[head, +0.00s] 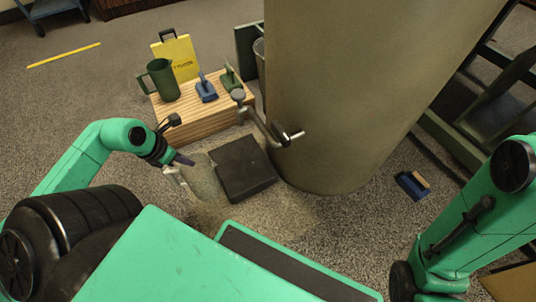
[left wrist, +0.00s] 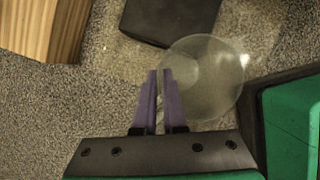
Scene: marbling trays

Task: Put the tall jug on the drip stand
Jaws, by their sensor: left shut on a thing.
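My left gripper (head: 182,163) is shut on a clear, see-through vessel (head: 207,180), which seems to be the tall jug. In the left wrist view the purple fingers (left wrist: 160,78) close at the near-left side of its round clear body (left wrist: 205,75). I cannot tell whether it touches the floor. The black slab (head: 245,167), apparently the drip stand, lies below the tap, just right of the vessel. Its dark edge also shows at the top of the left wrist view (left wrist: 170,18). The slab's top is bare. My right gripper is out of view.
A big beige tank (head: 350,90) with a tap (head: 270,128) overhangs the slab. A blue brush (head: 412,185) lies on the floor at right.

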